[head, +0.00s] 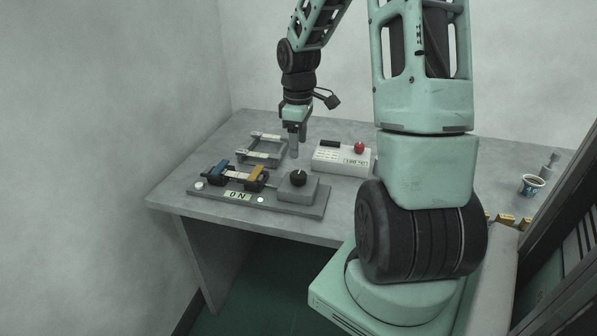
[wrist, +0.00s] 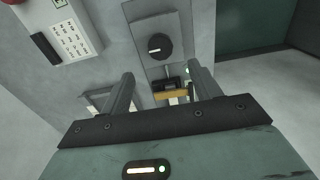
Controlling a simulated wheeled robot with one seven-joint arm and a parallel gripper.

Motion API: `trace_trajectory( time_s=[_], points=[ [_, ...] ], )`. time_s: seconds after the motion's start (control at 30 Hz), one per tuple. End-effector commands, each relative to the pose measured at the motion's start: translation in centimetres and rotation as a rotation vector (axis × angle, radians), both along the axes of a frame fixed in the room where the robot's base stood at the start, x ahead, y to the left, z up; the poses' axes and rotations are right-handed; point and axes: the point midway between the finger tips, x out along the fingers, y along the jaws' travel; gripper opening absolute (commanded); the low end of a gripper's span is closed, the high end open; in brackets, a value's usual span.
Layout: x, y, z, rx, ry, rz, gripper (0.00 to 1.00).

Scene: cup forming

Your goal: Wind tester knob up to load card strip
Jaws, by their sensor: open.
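The tester (head: 258,198) is a grey base plate near the table's front left edge, with an "ON" label and a lit lamp. Its black round knob (head: 298,178) sits on a grey block at the right end, and it shows with a white mark in the wrist view (wrist: 154,47). A pale card strip (head: 235,176) spans between a blue clamp (head: 213,170) and a yellow clamp (head: 254,174). My gripper (head: 294,153) points down above the table behind the knob, open and empty. In the wrist view its fingers (wrist: 156,86) frame part of the tester, apart from the knob.
A white box (head: 329,161) with a red button (head: 359,147) stands right of the knob. A grey frame (head: 262,149) lies behind the tester. A cup (head: 531,185) stands at the far right. The table's back left is clear.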

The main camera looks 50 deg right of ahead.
Motion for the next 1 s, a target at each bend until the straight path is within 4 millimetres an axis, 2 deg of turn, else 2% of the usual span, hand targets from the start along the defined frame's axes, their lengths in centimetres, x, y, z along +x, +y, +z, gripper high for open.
trace_trajectory(
  time_s=[0.03,0.2,0.4,0.6,0.9,0.97,1.0],
  points=[
    [-0.1,0.1,-1.3,0.005,0.004,0.003,0.63],
    [-0.1,0.1,-4.8,0.004,0.004,0.0,0.63],
    [-0.1,0.1,-7.9,0.002,0.003,0.001,0.63],
    [0.0,0.1,-9.3,0.001,0.001,0.001,0.63],
    [0.0,0.0,-9.5,-0.001,0.0,0.0,0.63],
    [0.0,0.0,-9.5,-0.001,0.0,0.0,0.49],
    [0.0,0.0,-9.5,-0.001,0.0,0.0,0.38]
  ],
)
